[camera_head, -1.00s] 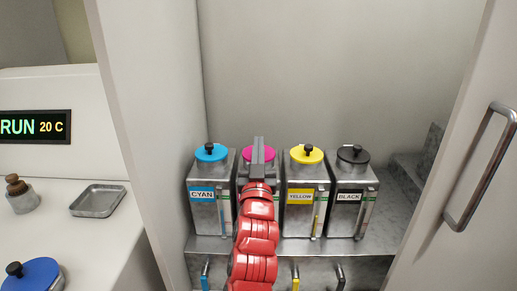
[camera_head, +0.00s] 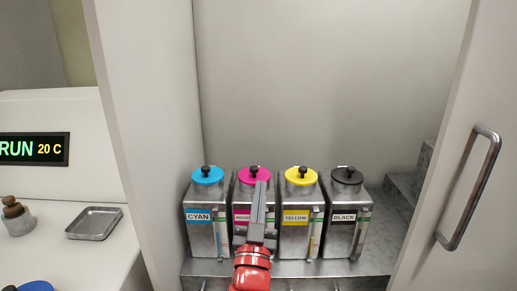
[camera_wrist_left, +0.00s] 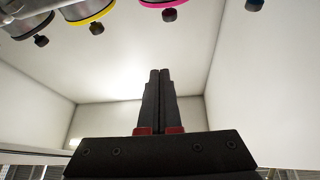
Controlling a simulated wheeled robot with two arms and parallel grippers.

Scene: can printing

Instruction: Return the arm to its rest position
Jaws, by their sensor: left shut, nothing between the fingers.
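My left gripper (camera_head: 260,205) is on its red arm, which comes up from the bottom of the head view. Its fingers are shut, with nothing between them, and point up in front of the magenta tank (camera_head: 253,177), hiding part of its front and label. In the left wrist view the shut fingers (camera_wrist_left: 158,85) stand together in the middle, clear of the lids above. My right gripper is not in view.
Beside it stand the cyan tank (camera_head: 199,236), yellow tank (camera_head: 296,238) and black tank (camera_head: 342,235) on a shelf (camera_head: 320,268) inside a cabinet. A door with a handle (camera_head: 470,188) is at right. A metal tray (camera_head: 95,223) lies left, below a RUN 20 C display (camera_head: 34,149).

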